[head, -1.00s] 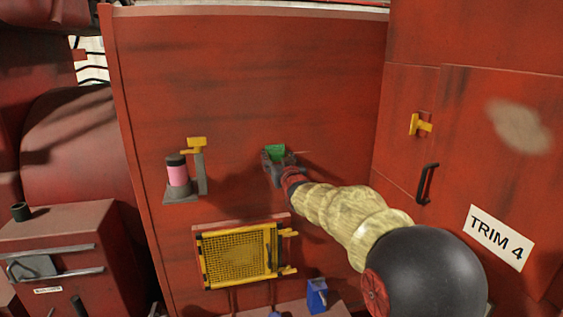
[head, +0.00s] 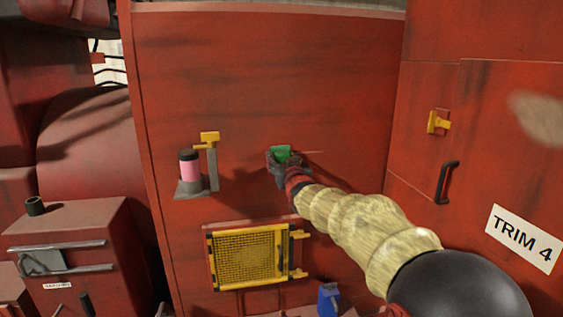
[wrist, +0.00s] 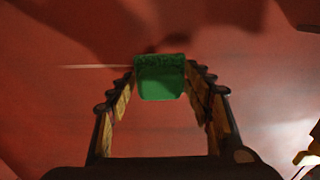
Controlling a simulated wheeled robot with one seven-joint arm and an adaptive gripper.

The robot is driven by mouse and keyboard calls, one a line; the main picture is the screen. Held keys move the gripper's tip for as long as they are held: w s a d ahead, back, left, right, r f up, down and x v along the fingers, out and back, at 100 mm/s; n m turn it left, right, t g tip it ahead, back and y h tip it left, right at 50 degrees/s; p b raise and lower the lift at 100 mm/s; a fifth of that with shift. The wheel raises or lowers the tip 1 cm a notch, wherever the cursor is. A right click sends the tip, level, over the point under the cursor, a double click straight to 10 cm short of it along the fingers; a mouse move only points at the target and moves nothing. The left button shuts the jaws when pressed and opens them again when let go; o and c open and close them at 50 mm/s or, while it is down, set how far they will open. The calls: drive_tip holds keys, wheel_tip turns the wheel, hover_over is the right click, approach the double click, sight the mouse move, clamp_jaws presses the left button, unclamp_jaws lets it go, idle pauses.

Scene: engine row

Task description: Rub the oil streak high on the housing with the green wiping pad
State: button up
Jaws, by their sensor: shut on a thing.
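The green wiping pad (head: 281,153) is in front of the tall red housing wall (head: 300,70). My gripper (head: 281,160) is shut on it; the arm reaches in from the lower right. In the wrist view the pad (wrist: 160,78) sits between my fingertips (wrist: 160,88), its far edge close to the red surface. I cannot tell whether it touches. A small dark brown patch (wrist: 165,48) shows just beyond the pad, perhaps part of the oil streak or shadow. Several faint dark smudges also mark the wall, so I cannot pick out the streak surely.
Left of my gripper is a bracket with a pink cylinder (head: 189,170) and yellow lever (head: 209,137). Below is a yellow mesh guard (head: 248,258). The right panel has a yellow latch (head: 437,122), black handle (head: 446,182), tan blotch (head: 540,118) and TRIM 4 sign (head: 523,240).

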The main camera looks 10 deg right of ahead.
drive_tip(key=s+b, duration=0.2)
drive_tip(key=s, duration=0.1)
drive_tip(key=shift+s+f, duration=0.1)
drive_tip(key=shift+s+b, duration=0.4)
drive_tip(key=shift+s, duration=0.05)
drive_tip(key=shift+s, duration=0.15)
drive_tip(key=s+b, duration=0.2)
drive_tip(key=shift+s, duration=0.35)
drive_tip(key=shift+w, duration=0.15)
drive_tip(key=shift+w+p, duration=0.4)
drive_tip(key=shift+w, duration=2.85)
drive_tip(key=shift+w, duration=1)
